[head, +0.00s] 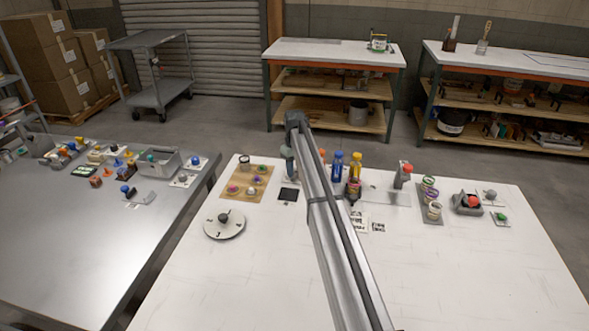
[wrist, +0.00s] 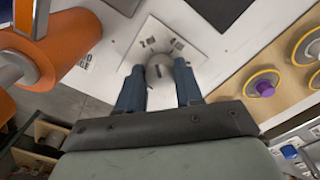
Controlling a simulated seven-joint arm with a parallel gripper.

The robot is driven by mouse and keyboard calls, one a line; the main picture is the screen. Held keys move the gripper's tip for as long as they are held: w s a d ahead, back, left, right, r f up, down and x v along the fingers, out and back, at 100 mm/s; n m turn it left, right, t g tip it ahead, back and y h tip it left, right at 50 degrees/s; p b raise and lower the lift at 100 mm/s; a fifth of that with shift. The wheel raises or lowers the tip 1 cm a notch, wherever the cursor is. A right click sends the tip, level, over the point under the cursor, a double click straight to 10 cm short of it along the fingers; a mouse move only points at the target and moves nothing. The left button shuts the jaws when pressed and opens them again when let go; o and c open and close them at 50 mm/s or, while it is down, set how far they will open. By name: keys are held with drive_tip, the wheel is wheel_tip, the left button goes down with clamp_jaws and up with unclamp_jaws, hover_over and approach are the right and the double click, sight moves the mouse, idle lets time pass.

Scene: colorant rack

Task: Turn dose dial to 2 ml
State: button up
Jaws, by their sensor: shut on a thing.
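The dose dial (wrist: 160,69) is a round grey knob on a white square plate (wrist: 190,47) in the wrist view. Dark printed marks stand on the plate beyond the knob; one at the left looks like a 2, the others are too small to read surely. A short dark line shows on the knob, pointing roughly toward the plate's marks. My gripper (wrist: 160,86) is shut on the dial, with one blue finger on each side. In the head view my gripper (head: 290,158) is at the far part of the white table, and the dial cannot be made out.
A tan board (head: 238,192) with coloured ringed pots lies left of my gripper in the head view, near a black square pad (head: 288,194). A white disc (head: 224,223) lies nearer. Blue bottles (head: 337,166) stand right of my arm. The table's front right is clear.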

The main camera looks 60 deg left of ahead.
sight(295, 171)
drive_tip(key=shift+n, duration=1.1)
drive_tip(key=o, duration=1)
drive_tip(key=shift+o, duration=0.2)
drive_tip(key=shift+r, duration=0.1)
wheel_tip(295, 171, up, 14)
